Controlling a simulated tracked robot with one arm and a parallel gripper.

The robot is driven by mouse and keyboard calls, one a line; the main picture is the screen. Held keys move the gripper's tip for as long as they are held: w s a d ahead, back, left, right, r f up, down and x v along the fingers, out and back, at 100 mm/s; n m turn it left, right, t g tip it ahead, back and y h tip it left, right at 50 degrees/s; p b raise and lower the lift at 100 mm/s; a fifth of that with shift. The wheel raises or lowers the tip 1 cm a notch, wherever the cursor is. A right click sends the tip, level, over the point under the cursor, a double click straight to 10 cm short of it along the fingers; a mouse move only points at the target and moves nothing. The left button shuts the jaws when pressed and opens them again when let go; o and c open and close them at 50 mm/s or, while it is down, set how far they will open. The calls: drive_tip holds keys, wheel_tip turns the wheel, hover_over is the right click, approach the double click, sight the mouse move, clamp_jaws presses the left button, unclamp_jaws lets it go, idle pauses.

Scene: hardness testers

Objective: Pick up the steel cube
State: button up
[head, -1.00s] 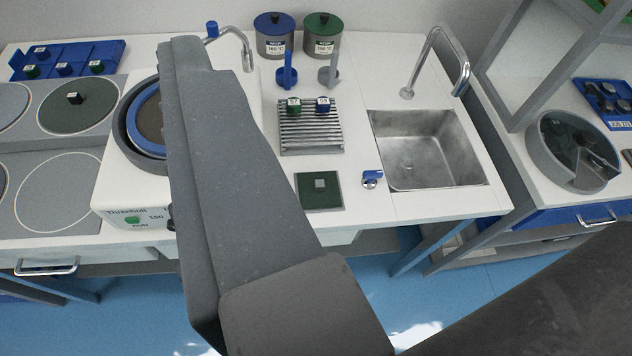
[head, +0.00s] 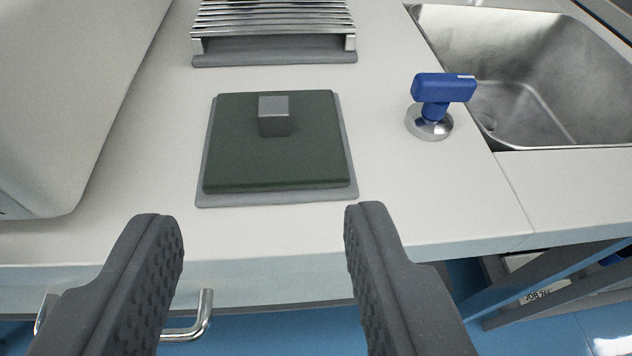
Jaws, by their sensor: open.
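The steel cube (head: 274,116) is small and grey. It sits on the dark green pad (head: 240,165), toward the pad's far edge and close to its middle from left to right. The pad lies on a slightly larger grey plate on the white counter. My gripper (head: 257,218) is open and empty, with its two dark textured fingers wide apart. The fingertips appear in front of the pad, near the counter's front edge, one to each side of the cube's line. Nothing hides the cube.
A ribbed metal rack (head: 273,25) stands behind the pad. A blue-handled tap (head: 440,100) stands to the right, beside the steel sink (head: 545,75). A pale appliance housing (head: 70,90) is at the left. The counter (head: 400,200) around the pad is bare.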

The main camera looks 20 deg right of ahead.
drive_tip(key=b, duration=0.1)
approach(271, 111)
drive_tip(key=x, duration=0.4)
drive_tip(key=shift+d, duration=0.1)
drive_tip(key=b+x, duration=0.2)
drive_tip(key=x, duration=0.3)
drive_tip(key=shift+s+f, duration=0.1)
drive_tip(key=shift+f, duration=0.05)
clamp_jaws()
